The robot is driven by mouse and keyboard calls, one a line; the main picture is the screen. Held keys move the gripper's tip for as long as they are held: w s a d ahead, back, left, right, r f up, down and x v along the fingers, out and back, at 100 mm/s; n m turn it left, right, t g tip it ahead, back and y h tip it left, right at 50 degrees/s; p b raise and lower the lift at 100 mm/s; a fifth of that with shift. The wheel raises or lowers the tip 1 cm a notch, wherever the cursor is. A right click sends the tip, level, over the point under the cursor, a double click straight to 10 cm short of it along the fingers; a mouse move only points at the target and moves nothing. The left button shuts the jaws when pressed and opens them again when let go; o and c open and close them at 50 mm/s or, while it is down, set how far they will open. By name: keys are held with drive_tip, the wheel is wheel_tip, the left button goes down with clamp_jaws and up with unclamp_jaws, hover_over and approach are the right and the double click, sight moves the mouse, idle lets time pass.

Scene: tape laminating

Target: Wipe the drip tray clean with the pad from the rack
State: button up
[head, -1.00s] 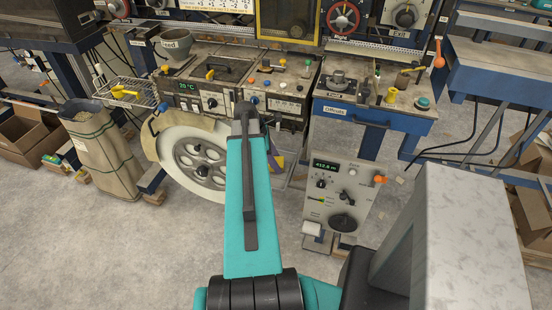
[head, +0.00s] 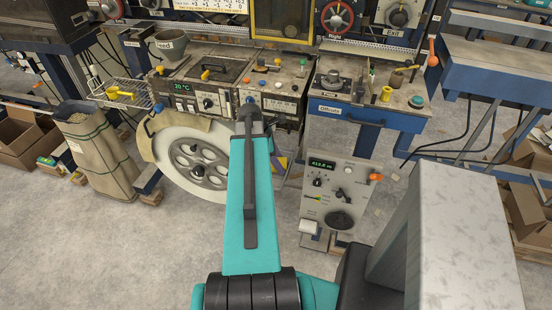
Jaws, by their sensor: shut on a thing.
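My teal arm link (head: 252,210) points away from me, toward the front of the machine. My gripper and anything in it are hidden beyond the arm. A wire rack (head: 136,91) hangs at the left of the machine, with a yellow-handled item (head: 116,94) in it. I cannot tell whether that item is a pad. I cannot make out the drip tray; the area behind my arm is covered.
A large white roll (head: 199,163) stands under the machine's control deck (head: 222,88). A grey control box (head: 340,192) stands right of my arm, below the Offcuts table (head: 372,112). A sack (head: 95,150) stands at left. The near left floor (head: 90,250) is clear.

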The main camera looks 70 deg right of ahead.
drive_tip(key=shift+s+f, duration=0.15)
drive_tip(key=shift+s, duration=0.6)
drive_tip(key=shift+a, duration=0.15)
drive_tip(key=shift+p, duration=0.3)
drive_tip(key=shift+w+r+p, duration=0.15)
drive_tip(key=shift+w+p, duration=0.15)
drive_tip(key=shift+w, duration=0.75)
drive_tip(key=shift+w+r+p, duration=0.1)
drive_tip(key=shift+w+p, duration=0.15)
drive_tip(key=shift+w, duration=0.8)
drive_tip(key=shift+r+p, duration=2.2)
drive_tip(key=shift+r, duration=0.85)
